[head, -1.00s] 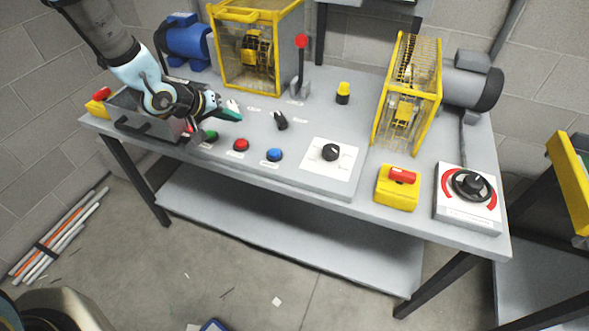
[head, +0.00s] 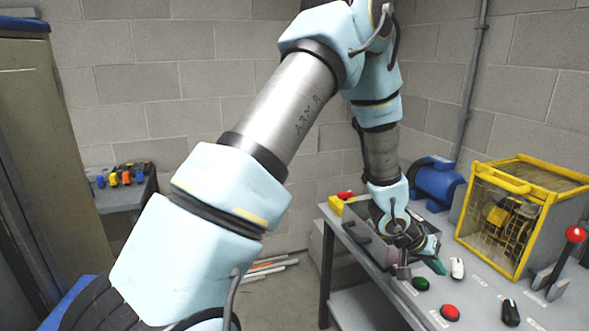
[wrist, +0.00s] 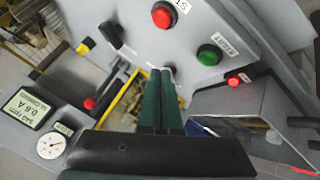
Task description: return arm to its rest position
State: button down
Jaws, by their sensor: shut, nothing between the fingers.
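My gripper (head: 437,266) is low over the control panel at the left end of the bench in the head view. In the wrist view its two dark green fingers (wrist: 160,75) lie together with nothing between them. The green button (head: 420,283) is just below it and the red button (head: 449,312) is nearer the front edge. My arm reaches across the middle of the head view, bent high and then down to the bench.
A yellow guard cage (head: 511,225), a red-knobbed lever (head: 575,234) and a black switch (head: 510,312) stand right of my gripper. A blue motor (head: 435,183) is behind. A grey box with a handle (head: 365,240) is left. A cabinet (head: 30,150) stands far left.

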jog(key=w+a+r+n+t+y+b, duration=0.15)
jog(key=w+a, duration=0.25)
jog(key=a, duration=0.5)
jog(key=w+a+r+n+t+y+p, duration=0.1)
jog(key=w+a+r+y, duration=0.2)
jog(key=a, duration=0.6)
jog(key=w+a+r+n+t+y+b, duration=0.15)
jog(key=w+a, duration=0.25)
jog(key=a, duration=0.5)
jog(key=s+a+r+n+g+y, duration=0.1)
jog(key=s+a+r+n, duration=0.1)
jog(key=s+a, duration=0.3)
jog(key=s+a+r+n+g+y, duration=0.1)
jog(key=s+a, duration=0.4)
jog(key=a, duration=0.7)
jog(key=shift+s+a+r+n+g, duration=0.3)
jog(key=shift+r+n+g, duration=0.2)
jog(key=shift+r+g, duration=0.1)
